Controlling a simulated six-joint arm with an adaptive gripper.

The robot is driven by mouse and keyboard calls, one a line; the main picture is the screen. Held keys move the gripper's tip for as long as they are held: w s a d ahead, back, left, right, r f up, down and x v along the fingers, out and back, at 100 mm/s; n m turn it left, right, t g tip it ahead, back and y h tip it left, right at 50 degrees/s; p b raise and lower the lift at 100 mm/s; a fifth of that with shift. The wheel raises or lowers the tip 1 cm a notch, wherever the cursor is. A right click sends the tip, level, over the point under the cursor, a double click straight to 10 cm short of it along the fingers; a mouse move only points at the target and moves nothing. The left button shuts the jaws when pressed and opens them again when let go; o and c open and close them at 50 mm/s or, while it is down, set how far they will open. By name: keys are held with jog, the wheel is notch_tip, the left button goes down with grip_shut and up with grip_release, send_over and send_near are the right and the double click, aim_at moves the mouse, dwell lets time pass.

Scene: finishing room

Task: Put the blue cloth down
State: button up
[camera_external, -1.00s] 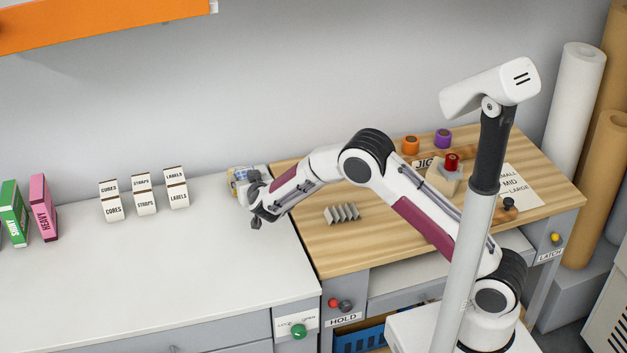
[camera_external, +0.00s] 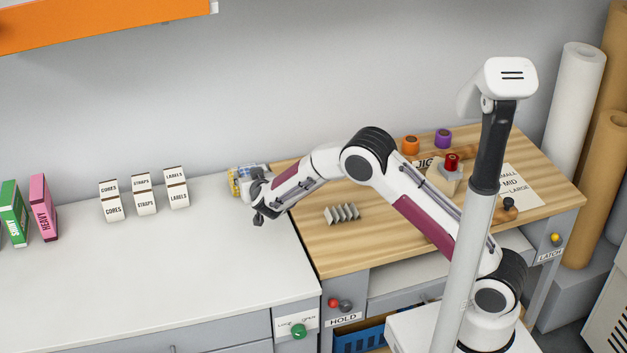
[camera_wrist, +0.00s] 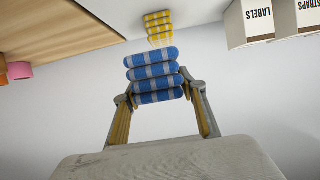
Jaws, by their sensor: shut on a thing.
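The blue cloth (camera_wrist: 154,74) is a folded stack of blue rolls with pale stripes. In the wrist view it sits between the two fingers of my gripper (camera_wrist: 158,91), which is shut on it. In the external view my gripper (camera_external: 259,212) is over the right end of the white counter, near the wooden bench. I cannot make out the blue cloth clearly there, and my wrist hides that spot. I cannot tell whether the cloth touches the counter.
A yellow striped cloth (camera_wrist: 158,25) lies just beyond the blue one. The wooden bench (camera_external: 310,235) is at right. The counter's front (camera_external: 190,265) is clear.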

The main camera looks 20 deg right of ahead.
jog(key=w+d+r+m+g+h, duration=0.1)
jog(key=d+m+h, duration=0.35)
jog(key=d, duration=1.75)
jog(key=s+d+m+g+h, duration=0.1)
jog(key=s+d+m+h, duration=0.1)
jog(key=s+d, duration=0.3)
jog(key=s+d+m+g+h, duration=0.2)
jog(key=s+d, duration=0.3)
jog(key=d, duration=0.7)
jog(key=shift+s+d+f+h, duration=0.3)
jog(key=shift+s+f+h, duration=0.1)
jog(key=shift+f+h, duration=0.05)
jog(key=shift+f, duration=0.15)
jog(key=shift+f, duration=3)
jog(key=shift+f, duration=1.85)
